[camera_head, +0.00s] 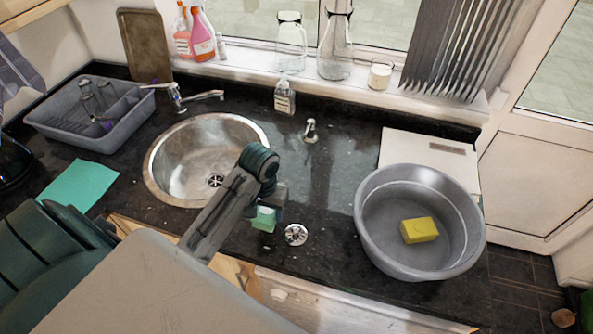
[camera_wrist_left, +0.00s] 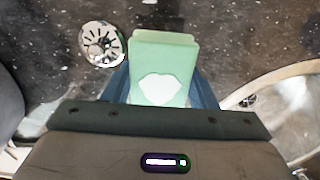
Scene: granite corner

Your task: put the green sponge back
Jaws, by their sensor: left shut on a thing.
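The green sponge (camera_head: 264,219) is pale green and block-shaped. My left gripper (camera_head: 268,205) is shut on it, over the counter between the round sink and a small round drain. In the left wrist view the sponge (camera_wrist_left: 163,68) sits between the two blue fingers, with a white patch on its face. The gripper hides part of the sponge in the head view, and I cannot tell how far it is above the counter. My right gripper is not in view.
A grey basin (camera_head: 372,237) with a yellow sponge (camera_head: 419,230) inside stands at right. The round sink (camera_head: 160,185) is left of the gripper. A teal cloth (camera_head: 78,187) and a grey dish rack (camera_head: 45,128) lie farther left. The drain (camera_head: 296,234) is beside the sponge.

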